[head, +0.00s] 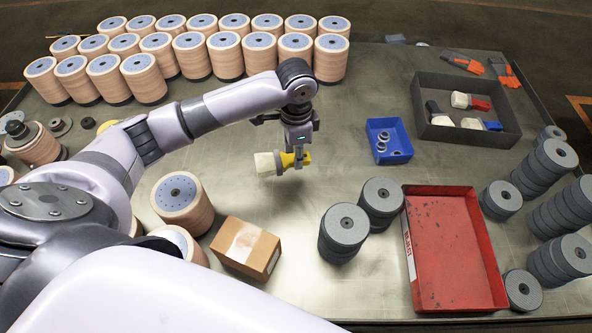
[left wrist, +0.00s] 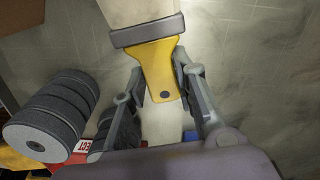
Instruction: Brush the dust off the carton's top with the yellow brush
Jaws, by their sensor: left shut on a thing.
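The yellow brush (head: 286,160) has a yellow handle, a grey ferrule and pale bristles that point left in the head view. My left gripper (head: 300,162) is shut on its handle and holds it above the table. In the left wrist view the brush (left wrist: 158,62) sits between the two fingers of the gripper (left wrist: 165,95). The carton (head: 246,248) is a brown box on the table, below and left of the brush in the head view. A pale dusty patch covers part of its top. The brush is apart from the carton. My right gripper is not in view.
Stacks of tan discs (head: 180,197) stand left of the carton, and grey disc stacks (head: 343,232) stand right of it. A red tray (head: 453,199), a blue bin (head: 400,140) and a dark crate (head: 468,136) with more brushes lie to the right. The table's middle is clear.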

